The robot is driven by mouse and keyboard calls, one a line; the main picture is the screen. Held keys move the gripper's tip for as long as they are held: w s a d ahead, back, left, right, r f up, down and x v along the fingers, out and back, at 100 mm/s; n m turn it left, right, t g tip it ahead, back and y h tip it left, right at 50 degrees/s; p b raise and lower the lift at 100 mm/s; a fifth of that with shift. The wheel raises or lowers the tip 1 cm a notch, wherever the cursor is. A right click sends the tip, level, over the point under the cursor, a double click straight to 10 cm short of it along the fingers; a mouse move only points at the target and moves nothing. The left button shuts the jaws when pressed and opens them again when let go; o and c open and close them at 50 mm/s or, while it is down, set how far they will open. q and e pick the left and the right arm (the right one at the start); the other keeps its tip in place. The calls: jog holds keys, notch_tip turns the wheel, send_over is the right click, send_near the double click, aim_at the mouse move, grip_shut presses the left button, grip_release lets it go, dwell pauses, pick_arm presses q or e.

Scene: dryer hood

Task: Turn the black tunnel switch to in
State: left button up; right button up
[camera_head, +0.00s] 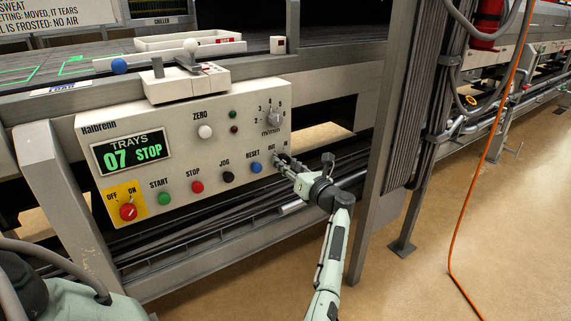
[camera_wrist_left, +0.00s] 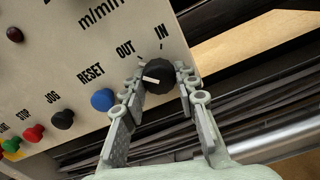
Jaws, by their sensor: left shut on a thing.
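The black tunnel switch (camera_wrist_left: 159,72) is a round knob at the right end of the control panel's bottom row, below the words OUT and IN. Its white pointer line points left, toward the OUT side and away from IN. My left gripper (camera_wrist_left: 156,82) has one finger on each side of the knob and is shut on it. In the head view, my left gripper (camera_head: 288,167) reaches the panel's lower right corner and hides most of the knob. My right gripper is not in view.
The panel (camera_head: 240,121) also carries a blue reset button (camera_head: 256,167), a black jog button (camera_head: 228,177), red stop and green start buttons, and a speed dial (camera_head: 272,116). A grey frame post (camera_head: 375,190) stands to the right. An orange cable (camera_head: 468,205) hangs farther right.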

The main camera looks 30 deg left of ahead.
pick_arm(q)
grip_shut()
jog(key=shift+m, duration=0.4)
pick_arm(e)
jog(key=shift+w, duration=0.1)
pick_arm(q)
jog(key=m+p, duration=0.1)
jog(key=m, duration=0.2)
jog(key=shift+s, duration=0.1)
jog(key=shift+r+m, duration=0.1)
jog(key=shift+m, duration=0.4)
jog(key=m+p, duration=0.1)
jog(key=m, duration=0.2)
jog(key=shift+m+p, duration=0.3)
jog(key=shift+p, duration=0.05)
jog(key=m+p, duration=0.2)
jog(key=m, duration=0.4)
jog(key=shift+s+r+p, duration=0.1)
jog(key=shift+r+p, duration=0.05)
jog(key=shift+p, duration=0.25)
jog(key=shift+m+p, duration=0.3)
jog(key=shift+m, duration=0.5)
jog(key=shift+m+p, duration=0.4)
jog(key=shift+m, duration=0.7)
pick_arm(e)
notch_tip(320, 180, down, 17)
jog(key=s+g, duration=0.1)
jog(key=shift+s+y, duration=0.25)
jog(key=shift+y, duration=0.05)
